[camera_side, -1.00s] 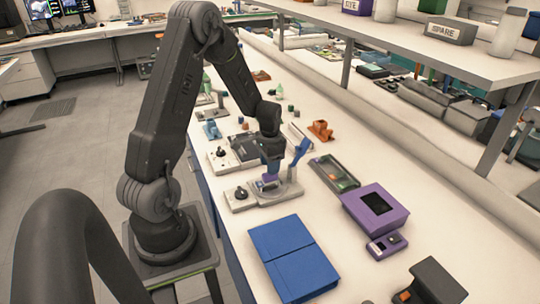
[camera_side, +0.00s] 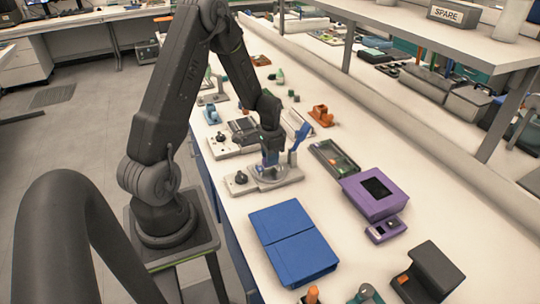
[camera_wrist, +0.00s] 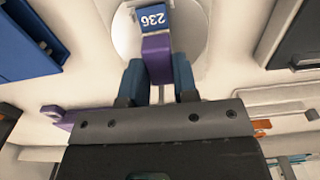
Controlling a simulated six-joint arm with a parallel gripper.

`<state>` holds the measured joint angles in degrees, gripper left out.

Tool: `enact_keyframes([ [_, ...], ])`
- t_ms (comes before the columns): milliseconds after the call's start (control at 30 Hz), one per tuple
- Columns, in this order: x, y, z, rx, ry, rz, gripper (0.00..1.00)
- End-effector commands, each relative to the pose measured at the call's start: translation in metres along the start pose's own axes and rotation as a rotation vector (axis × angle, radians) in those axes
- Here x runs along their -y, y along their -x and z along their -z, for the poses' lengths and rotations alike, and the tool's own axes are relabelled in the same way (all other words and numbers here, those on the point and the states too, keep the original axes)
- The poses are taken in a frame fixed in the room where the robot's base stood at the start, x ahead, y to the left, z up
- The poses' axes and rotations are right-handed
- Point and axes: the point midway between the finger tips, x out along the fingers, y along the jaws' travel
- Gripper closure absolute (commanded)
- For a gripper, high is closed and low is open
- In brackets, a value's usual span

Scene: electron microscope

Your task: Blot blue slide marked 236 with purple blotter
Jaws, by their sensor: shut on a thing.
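My gripper (camera_wrist: 158,80) has blue fingertips and is shut on the purple blotter (camera_wrist: 157,58). The blue slide marked 236 (camera_wrist: 152,18) lies at the top of the wrist view, over a pale round stage (camera_wrist: 192,30). The blotter's far end meets the slide's near edge in that view; I cannot tell whether they touch. In the side view my gripper (camera_side: 270,160) points down low over the round stage of a grey device, which has a raised blue arm (camera_side: 300,135). The slide and blotter are hard to make out there.
A purple box (camera_side: 374,196) and a small purple device (camera_side: 385,229) stand to the right. A large blue case (camera_side: 292,242) lies in front. A tray (camera_side: 334,158) lies behind.

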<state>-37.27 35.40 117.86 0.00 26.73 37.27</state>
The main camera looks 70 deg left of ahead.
Motion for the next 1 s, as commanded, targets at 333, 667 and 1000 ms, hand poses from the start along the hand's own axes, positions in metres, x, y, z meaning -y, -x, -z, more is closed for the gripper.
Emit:
enact_keyframes([
  [333, 0.000, 0.009, 0.000, -0.001, 0.000, 0.001, 0.87],
  [667, 0.000, 0.035, 0.000, -0.001, 0.000, 0.001, 0.87],
  [1000, 0.000, 0.051, 0.000, 0.000, 0.000, 0.000, 0.87],
])
